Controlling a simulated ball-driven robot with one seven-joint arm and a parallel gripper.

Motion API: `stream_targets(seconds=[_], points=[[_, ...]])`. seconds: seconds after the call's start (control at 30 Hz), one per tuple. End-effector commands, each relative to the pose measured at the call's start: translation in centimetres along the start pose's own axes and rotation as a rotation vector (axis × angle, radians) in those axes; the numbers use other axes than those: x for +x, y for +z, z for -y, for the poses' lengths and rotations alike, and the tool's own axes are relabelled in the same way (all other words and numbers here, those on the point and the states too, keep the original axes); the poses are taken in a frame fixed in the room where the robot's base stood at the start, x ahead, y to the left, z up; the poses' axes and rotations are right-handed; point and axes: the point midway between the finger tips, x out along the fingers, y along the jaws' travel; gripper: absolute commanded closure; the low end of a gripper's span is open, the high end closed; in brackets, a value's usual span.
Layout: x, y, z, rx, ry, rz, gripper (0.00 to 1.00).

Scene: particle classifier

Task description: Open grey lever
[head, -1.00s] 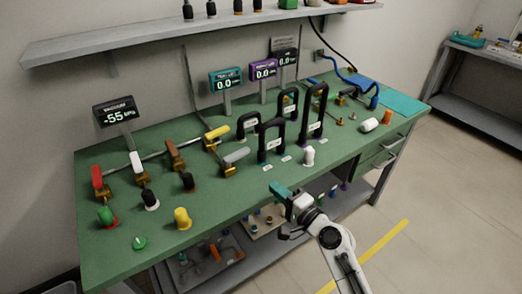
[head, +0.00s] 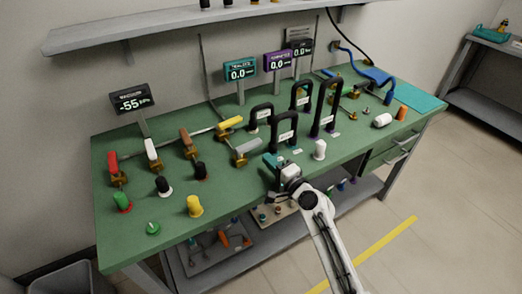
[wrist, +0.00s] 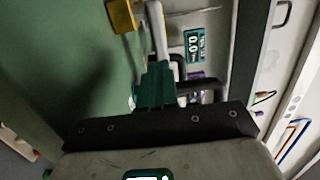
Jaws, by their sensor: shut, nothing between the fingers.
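The grey lever (head: 247,147) sits on a brass valve on the green bench, to the right of the yellow lever. In the wrist view the grey lever (wrist: 157,32) runs up from just beyond my fingertips, beside its brass valve body (wrist: 122,15). My gripper (head: 270,160) has teal fingers and is just right of the lever's free end. In the wrist view my gripper (wrist: 157,68) is shut, with no object held. I cannot tell whether the fingertips touch the lever.
Black upright handles (head: 284,130) stand just behind and right of my gripper. A white knob (head: 320,150) stands to its right. A teal display (head: 240,72) stands behind.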

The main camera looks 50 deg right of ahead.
Motion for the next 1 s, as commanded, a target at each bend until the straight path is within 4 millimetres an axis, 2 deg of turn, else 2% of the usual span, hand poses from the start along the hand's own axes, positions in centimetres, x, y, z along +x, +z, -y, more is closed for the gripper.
stream_targets(seconds=[0.1,0.33,1.0], points=[[2.2,0.0,0.2,0.0,-0.001,0.0,1.0],[4.5,0.0,0.1,0.0,0.0,0.0,1.0],[5.1,-0.2,-0.1,-0.002,0.0,0.0,1.0]])
